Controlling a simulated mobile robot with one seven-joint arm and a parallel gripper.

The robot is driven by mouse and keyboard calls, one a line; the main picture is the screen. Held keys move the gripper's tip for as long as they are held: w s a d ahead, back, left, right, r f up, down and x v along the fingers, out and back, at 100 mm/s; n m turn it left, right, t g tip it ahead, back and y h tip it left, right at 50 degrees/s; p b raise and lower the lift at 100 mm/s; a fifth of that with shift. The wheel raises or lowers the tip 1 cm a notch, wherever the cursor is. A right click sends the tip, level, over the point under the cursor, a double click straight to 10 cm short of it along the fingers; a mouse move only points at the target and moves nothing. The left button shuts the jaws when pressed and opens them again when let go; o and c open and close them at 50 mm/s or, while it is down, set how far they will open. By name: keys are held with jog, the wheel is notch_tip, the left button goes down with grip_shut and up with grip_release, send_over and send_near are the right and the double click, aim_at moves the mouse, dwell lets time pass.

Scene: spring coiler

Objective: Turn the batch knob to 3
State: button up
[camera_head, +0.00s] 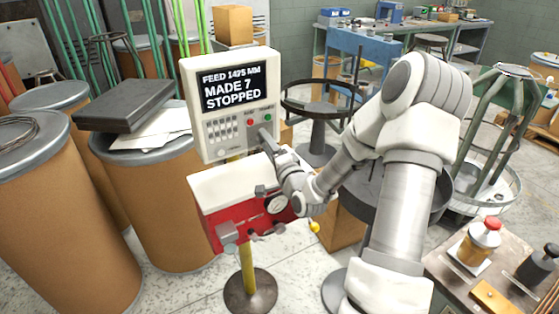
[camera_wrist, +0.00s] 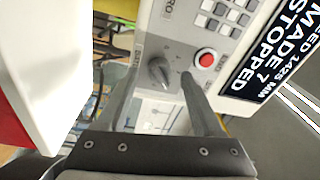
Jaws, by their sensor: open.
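In the head view, my gripper (camera_head: 264,138) is at the panel's lower right and hides most of the knob.
A keypad (camera_head: 222,129) lies left of the red button and a green button (camera_head: 267,118) right of it. A red and white machine (camera_head: 228,185) is just below the box. Fibre drums (camera_head: 165,200) crowd the left. A small table (camera_head: 475,262) stands at lower right.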

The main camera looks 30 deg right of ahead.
jog(key=s+f+p, duration=0.1)
jog(key=s+p, duration=0.7)
jog(key=s, duration=0.8)
jog(key=shift+s+a+p, duration=0.3)
jog(key=shift+s+p, duration=0.05)
jog(key=shift+p, duration=0.05)
jog(key=shift+f, duration=0.1)
